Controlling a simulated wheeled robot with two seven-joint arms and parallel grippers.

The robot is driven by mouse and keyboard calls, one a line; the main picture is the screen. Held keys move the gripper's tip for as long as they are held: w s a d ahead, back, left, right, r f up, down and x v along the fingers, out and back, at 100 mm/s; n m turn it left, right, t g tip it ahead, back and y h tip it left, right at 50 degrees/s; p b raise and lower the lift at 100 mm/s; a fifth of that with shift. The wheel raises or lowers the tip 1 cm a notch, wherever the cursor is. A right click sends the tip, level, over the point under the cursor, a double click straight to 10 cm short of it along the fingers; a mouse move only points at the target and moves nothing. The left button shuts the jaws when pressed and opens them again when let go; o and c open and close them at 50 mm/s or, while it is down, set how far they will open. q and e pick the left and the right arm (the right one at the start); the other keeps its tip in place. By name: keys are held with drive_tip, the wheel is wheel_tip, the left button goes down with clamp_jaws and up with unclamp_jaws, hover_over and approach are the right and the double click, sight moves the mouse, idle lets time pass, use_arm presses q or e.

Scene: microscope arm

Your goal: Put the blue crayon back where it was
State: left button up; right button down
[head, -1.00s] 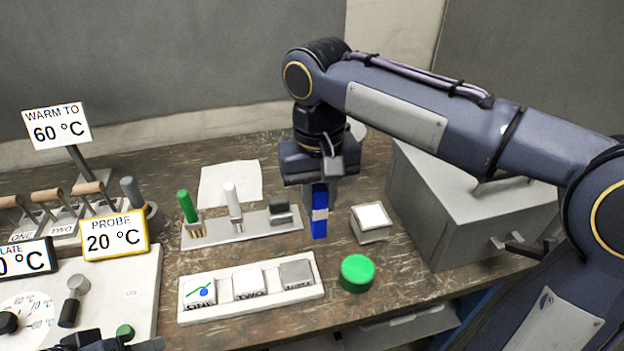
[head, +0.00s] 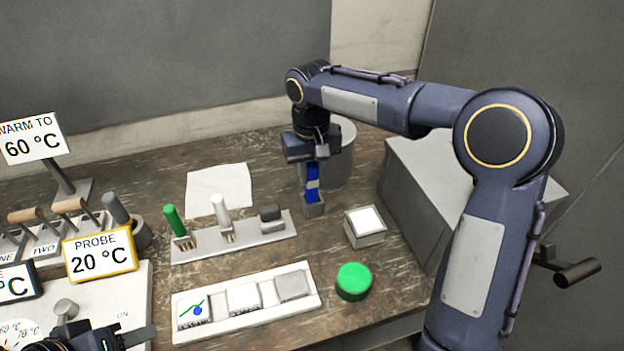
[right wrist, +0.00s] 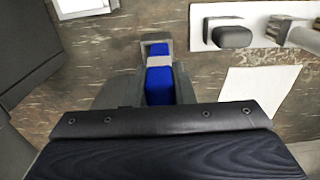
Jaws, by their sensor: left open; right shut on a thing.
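The blue crayon (head: 312,184) stands about upright, with a grey band round its middle. My right gripper (head: 312,172) is shut on its upper part. The crayon's lower end meets a small grey square holder (head: 314,209) in the head view; it looks in it or just over its mouth, I cannot tell how deep. In the right wrist view, the blue crayon (right wrist: 158,86) points away from my gripper, its far end framed by the grey holder (right wrist: 146,42). My left gripper (head: 128,341) is open at the bottom left, partly cut off by the frame.
A tile tray (head: 245,310), a green button (head: 353,281) and a white-topped box (head: 365,227) stand nearby. A grey cylinder (head: 343,160) stands close behind.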

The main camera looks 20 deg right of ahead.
sight(312, 184)
drive_tip(key=shift+w+d+f, duration=0.15)
drive_tip(key=shift+w+f, duration=0.25)
drive_tip(key=shift+f, duration=0.15)
drive_tip(key=shift+w+f, duration=0.15)
drive_tip(key=shift+f, duration=1.6)
drive_tip(key=shift+f, duration=0.2)
drive_tip(key=c, duration=1.2)
unclamp_jaws()
drive_tip(key=shift+c, duration=0.2)
drive_tip(key=shift+r, duration=0.1)
